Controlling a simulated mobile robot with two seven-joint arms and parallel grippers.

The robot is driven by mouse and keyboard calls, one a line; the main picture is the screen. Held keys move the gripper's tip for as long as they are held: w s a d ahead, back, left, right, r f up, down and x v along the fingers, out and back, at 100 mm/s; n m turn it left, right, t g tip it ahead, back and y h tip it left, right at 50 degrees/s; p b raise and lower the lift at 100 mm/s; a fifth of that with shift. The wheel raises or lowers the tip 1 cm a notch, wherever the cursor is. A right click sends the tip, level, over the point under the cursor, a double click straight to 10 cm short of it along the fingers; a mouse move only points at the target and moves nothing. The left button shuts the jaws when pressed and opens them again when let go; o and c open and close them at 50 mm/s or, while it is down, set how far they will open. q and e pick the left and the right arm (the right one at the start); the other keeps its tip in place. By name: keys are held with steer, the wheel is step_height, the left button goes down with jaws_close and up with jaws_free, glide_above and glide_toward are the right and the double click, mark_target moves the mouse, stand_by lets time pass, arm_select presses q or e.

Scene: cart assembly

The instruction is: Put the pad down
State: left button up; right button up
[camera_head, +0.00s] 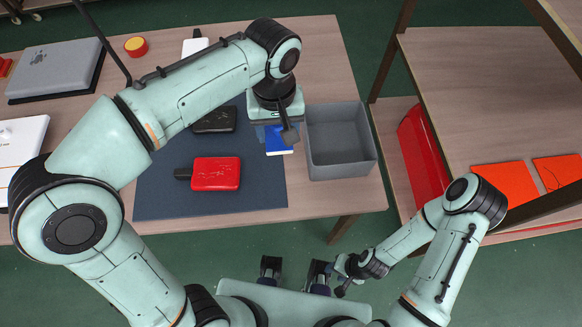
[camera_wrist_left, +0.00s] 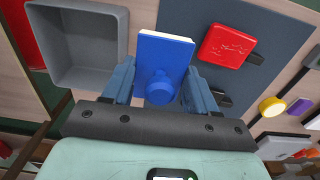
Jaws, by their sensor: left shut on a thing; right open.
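The blue pad (camera_head: 279,141), with a pale edge, is in my left gripper (camera_head: 272,127), over the right edge of the dark mat (camera_head: 210,207). In the left wrist view the pad (camera_wrist_left: 165,52) has a round blue knob (camera_wrist_left: 160,88) on it. The fingers of the left gripper (camera_wrist_left: 161,88) are on either side of this knob. Whether the pad touches the mat is not clear. My right gripper (camera_head: 294,272) is open and empty, below the table's front edge.
A grey bin (camera_head: 346,172) stands just right of the pad and looks empty. A red case (camera_head: 216,174) and a black case (camera_head: 214,120) lie on the mat. A laptop (camera_head: 55,68) is at the back left. A wooden shelf (camera_head: 470,95) stands at right.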

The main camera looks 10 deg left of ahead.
arm_select(q)
steer(key=b, duration=0.2)
glide_above(281, 176)
step_height(281, 176, down, 15)
steer(key=shift+r, duration=0.1)
steer(key=shift+f+b, duration=0.45)
steer(key=shift+f, duration=1.95)
arm_select(e)
steer(key=shift+s+f, duration=0.3)
steer(key=shift+f, duration=0.5)
steer(key=shift+s+f, duration=0.3)
steer(key=shift+f, duration=0.5)
arm_select(q)
steer(key=shift+f, duration=0.1)
steer(key=shift+f, duration=0.15)
steer(key=o, duration=0.9)
steer(key=shift+o, duration=0.2)
arm_select(e)
steer(key=shift+f, duration=0.15)
arm_select(q)
steer(key=shift+r, duration=0.2)
